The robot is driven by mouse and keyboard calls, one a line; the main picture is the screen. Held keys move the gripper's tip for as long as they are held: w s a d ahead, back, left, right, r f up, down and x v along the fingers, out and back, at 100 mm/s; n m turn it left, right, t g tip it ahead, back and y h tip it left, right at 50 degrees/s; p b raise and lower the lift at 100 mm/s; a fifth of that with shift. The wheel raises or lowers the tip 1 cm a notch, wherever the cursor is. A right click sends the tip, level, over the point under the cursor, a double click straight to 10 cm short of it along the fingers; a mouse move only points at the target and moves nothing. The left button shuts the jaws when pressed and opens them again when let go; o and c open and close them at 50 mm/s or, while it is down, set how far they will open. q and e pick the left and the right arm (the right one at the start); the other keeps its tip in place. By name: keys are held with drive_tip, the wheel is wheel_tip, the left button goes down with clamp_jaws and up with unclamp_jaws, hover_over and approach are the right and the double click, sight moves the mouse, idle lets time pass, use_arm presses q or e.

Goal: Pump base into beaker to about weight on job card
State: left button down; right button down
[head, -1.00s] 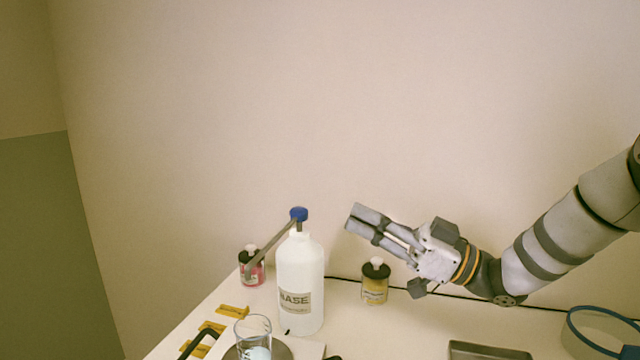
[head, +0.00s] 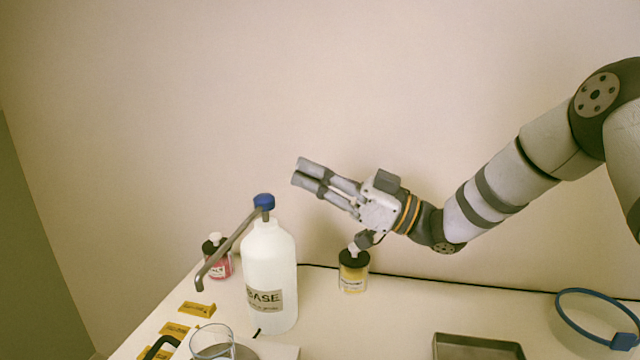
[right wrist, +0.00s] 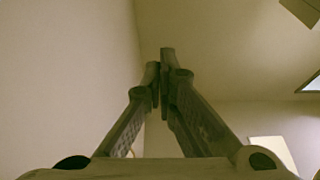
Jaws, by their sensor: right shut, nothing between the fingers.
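The white base bottle (head: 268,270) stands upright on the table with a label reading BASE. Its blue pump head (head: 264,201) is on top, and a long grey spout (head: 226,252) slants down to the left. The glass beaker (head: 212,343) is at the bottom edge, partly cut off. My right gripper (head: 296,172) is in the air to the right of and a little above the pump head, apart from it. It is shut and empty; the right wrist view also shows its fingers together (right wrist: 164,62). My left gripper and the job card are not in view.
A red bottle (head: 218,262) stands behind the base bottle at left, a yellow bottle (head: 354,272) at right. Yellow tags (head: 197,309) lie at the left edge. A grey tray (head: 478,347) and a blue ring (head: 597,319) are at right.

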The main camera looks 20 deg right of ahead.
drive_tip(key=w+a, duration=0.1)
drive_tip(key=a, duration=0.1)
drive_tip(key=w+a+f, duration=0.1)
drive_tip(key=w+a, duration=0.1)
drive_tip(key=shift+a+f, duration=0.15)
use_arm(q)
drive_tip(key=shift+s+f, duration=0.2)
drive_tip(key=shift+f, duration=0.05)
use_arm(e)
drive_tip(key=shift+f, duration=0.45)
use_arm(q)
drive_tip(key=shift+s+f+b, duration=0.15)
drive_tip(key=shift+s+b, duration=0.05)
drive_tip(key=shift+b, duration=0.1)
use_arm(e)
drive_tip(key=shift+f, duration=1.1)
